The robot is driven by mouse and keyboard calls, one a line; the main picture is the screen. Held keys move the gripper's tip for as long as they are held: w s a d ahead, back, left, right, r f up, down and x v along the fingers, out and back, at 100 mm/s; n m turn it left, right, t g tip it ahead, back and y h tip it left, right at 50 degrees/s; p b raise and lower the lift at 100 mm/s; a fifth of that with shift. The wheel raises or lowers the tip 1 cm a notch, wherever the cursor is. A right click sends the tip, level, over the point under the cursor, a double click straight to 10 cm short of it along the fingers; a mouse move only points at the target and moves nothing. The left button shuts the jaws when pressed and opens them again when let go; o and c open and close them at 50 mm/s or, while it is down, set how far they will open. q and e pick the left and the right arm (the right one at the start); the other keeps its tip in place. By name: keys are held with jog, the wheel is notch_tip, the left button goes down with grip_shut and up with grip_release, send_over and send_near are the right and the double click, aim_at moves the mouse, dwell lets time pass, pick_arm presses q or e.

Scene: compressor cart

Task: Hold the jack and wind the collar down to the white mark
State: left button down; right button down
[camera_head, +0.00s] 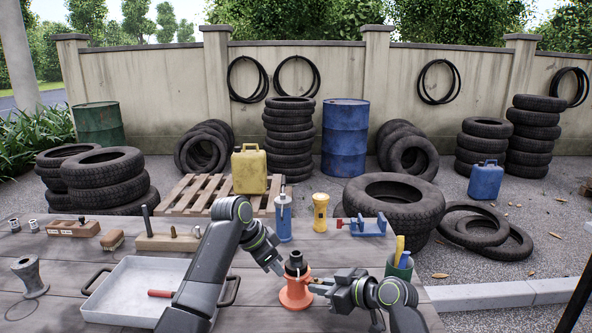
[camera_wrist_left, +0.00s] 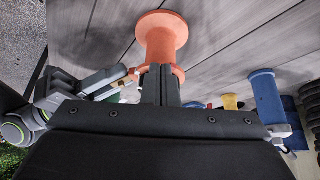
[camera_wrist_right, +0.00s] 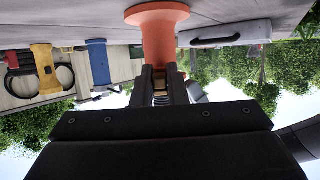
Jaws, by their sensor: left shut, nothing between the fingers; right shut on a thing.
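The orange jack (camera_head: 296,294) stands upright on the workbench, with a dark collar (camera_head: 295,263) around its top. My left gripper (camera_head: 278,267) is shut and empty, just left of the collar. In the left wrist view its closed fingers (camera_wrist_left: 160,80) overlap the orange jack (camera_wrist_left: 162,35); I cannot tell whether they touch it. My right gripper (camera_head: 318,286) is shut at the jack's right side, on a small brass-coloured part of it. That part shows between the fingers in the right wrist view (camera_wrist_right: 159,84).
A grey tray (camera_head: 130,272) with a red-handled tool lies left of the jack. A blue bottle (camera_head: 283,218), a yellow torch (camera_head: 320,213) and a blue clamp (camera_head: 368,228) stand behind. A green cup (camera_head: 399,268) with tools is at the right, close to my right arm.

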pick_arm(q)
jog(key=shift+w+d, duration=0.15)
jog(key=shift+d, duration=0.1)
dwell(0.4)
jog(key=shift+w+r, duration=0.1)
jog(key=shift+w, duration=0.1)
pick_arm(e)
jog(key=shift+a, duration=0.1)
dwell(0.5)
pick_arm(q)
jog(key=shift+a, duration=0.2)
jog(key=r, duration=0.6)
jog(key=shift+s+a, duration=0.2)
jog(key=shift+a, duration=0.05)
jog(key=shift+f, duration=0.1)
pick_arm(e)
jog(key=c, duration=1.4)
grip_release()
jog(key=shift+o, duration=0.2)
